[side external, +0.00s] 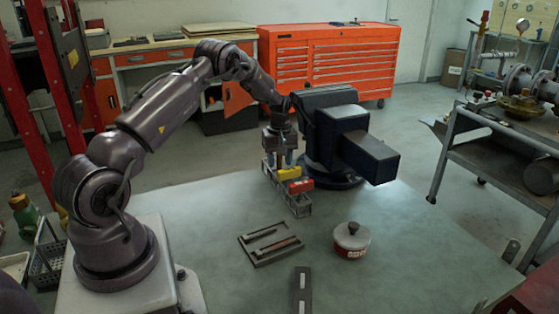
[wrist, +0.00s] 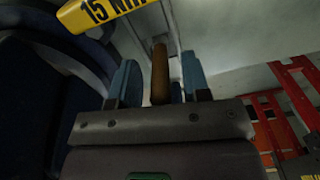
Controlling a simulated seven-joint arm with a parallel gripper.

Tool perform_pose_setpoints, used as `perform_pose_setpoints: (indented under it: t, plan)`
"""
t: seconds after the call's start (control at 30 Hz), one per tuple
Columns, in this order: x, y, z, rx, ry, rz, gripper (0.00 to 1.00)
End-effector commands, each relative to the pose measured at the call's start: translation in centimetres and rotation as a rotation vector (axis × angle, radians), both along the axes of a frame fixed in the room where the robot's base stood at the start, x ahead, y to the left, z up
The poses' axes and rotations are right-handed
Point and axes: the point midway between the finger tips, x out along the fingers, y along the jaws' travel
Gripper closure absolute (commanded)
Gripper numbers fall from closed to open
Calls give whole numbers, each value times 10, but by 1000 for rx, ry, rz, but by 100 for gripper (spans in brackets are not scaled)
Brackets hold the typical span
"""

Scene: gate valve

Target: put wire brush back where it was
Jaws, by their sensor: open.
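My gripper (side external: 282,160) points down over a grey caddy (side external: 300,208) next to the vise. In the wrist view my gripper (wrist: 160,80) has its two blue fingers apart. A brown rounded handle (wrist: 160,72) stands between them, with a gap visible on each side. It looks like the wire brush's handle; bristles are not visible, so I cannot be sure. The caddy holds a yellow box (side external: 291,172) and a red box (side external: 300,185). The yellow box shows large in the wrist view (wrist: 95,12).
The dark vise (side external: 345,135) stands close on the right of my gripper. A shallow tray (side external: 262,259) with dark and brown slim pieces, a red-and-white lidded tin (side external: 351,240) and a dark slotted bar (side external: 301,290) lie nearer.

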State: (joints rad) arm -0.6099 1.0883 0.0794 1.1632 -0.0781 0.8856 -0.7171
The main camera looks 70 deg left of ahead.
Motion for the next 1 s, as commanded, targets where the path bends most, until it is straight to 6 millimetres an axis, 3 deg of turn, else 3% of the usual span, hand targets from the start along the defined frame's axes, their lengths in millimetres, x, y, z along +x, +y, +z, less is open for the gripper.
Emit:
perform_pose_setpoints:
  t: [0.5, 0.73, 0.87, 1.0]
  plan:
    - [1, -1, 98, 2, -3, 0, 57]
    - [1, -4, 122, 2, -5, -8, 57]
    - [3, -27, 153, 15, -34, -84, 57]
    - [-3, -82, 209, 43, -95, -264, 57]
